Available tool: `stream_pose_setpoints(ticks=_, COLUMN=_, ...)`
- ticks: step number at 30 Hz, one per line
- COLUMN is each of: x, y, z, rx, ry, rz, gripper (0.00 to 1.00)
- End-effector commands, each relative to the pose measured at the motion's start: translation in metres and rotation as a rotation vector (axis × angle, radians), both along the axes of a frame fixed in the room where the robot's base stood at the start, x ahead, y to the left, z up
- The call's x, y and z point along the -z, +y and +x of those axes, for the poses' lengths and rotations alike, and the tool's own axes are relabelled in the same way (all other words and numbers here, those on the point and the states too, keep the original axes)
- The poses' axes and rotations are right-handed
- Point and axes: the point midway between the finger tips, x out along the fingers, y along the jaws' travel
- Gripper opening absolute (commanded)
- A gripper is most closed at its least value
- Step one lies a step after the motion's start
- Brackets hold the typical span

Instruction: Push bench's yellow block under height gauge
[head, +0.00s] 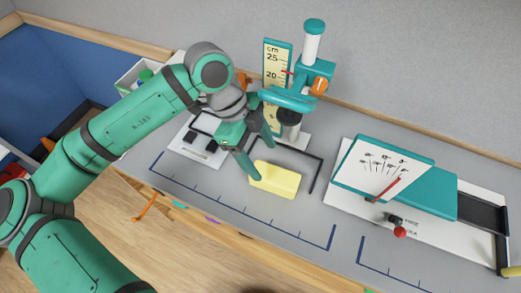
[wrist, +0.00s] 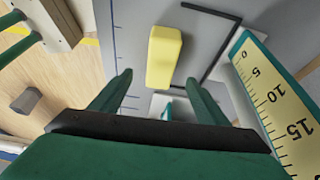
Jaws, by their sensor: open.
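The yellow block (head: 275,180) lies on the grey bench (head: 215,196) in front of the height gauge (head: 312,62). In the wrist view the yellow block (wrist: 164,57) lies just beyond my fingertips. My gripper (head: 261,158) is open with nothing between its fingers; one finger is close to the block's left end in the head view, and I cannot tell whether it touches. In the wrist view my gripper (wrist: 158,82) has its fingers spread wide. The gauge's yellow scale (wrist: 275,100) shows at the right. Part of the gauge is hidden behind my gripper in the head view.
A white panel with a dial and red needle (head: 385,170) stands further right. A white plate with black parts (head: 196,140) is at the left. A blue line (head: 240,212) marks the bench front.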

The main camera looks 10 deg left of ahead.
Motion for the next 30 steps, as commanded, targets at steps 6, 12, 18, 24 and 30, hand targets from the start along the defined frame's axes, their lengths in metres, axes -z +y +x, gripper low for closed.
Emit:
stream_pose_setpoints(ticks=6, x=0.029, y=-0.014, z=-0.004, rx=0.007, ry=0.003, rz=0.000, gripper=0.69)
stream_pose_setpoints(ticks=12, x=0.060, y=-0.027, z=-0.007, rx=0.007, ry=0.002, rz=0.001, gripper=0.69)
stream_pose_setpoints(ticks=18, x=0.082, y=-0.035, z=-0.009, rx=0.005, ry=0.002, rz=0.000, gripper=0.69)
stream_pose_setpoints(ticks=24, x=0.092, y=-0.039, z=-0.010, rx=0.006, ry=0.001, rz=0.000, gripper=0.69)
stream_pose_setpoints(ticks=30, x=0.094, y=-0.040, z=-0.010, rx=0.005, ry=0.000, rz=0.000, gripper=0.69)
